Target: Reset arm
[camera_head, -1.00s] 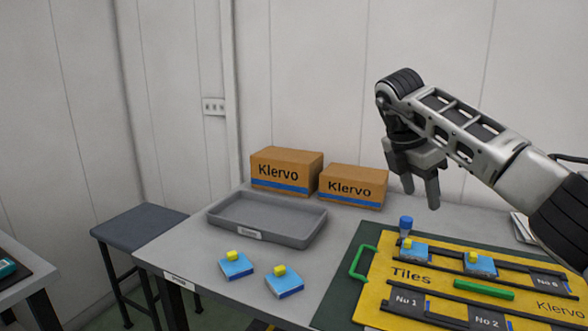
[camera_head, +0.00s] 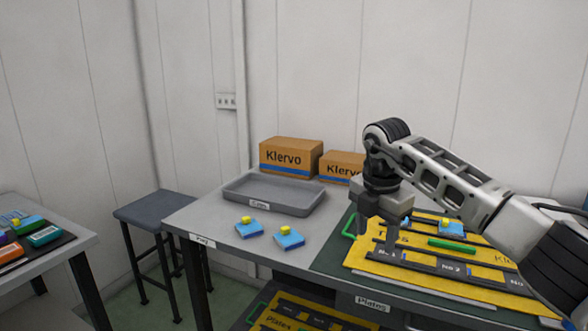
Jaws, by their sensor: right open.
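My right gripper (camera_head: 380,228) comes in from the right and points down over the left part of the yellow tile board (camera_head: 360,262). Its two fingers are apart and nothing shows between them. It covers part of the board and its lettering. Blue tiles with yellow knobs lie on the table left of the board: one tile (camera_head: 249,230) and another tile (camera_head: 288,240). Another blue tile (camera_head: 452,229) sits on the board at the back, right of the gripper. My left gripper is not in view.
A grey tray (camera_head: 262,207) lies behind the loose tiles. Two cardboard boxes, one box (camera_head: 290,156) and another box (camera_head: 340,168), stand at the back. A stool (camera_head: 158,209) and a second table (camera_head: 75,238) with coloured items are on the left. A lower shelf holds another yellow board (camera_head: 290,318).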

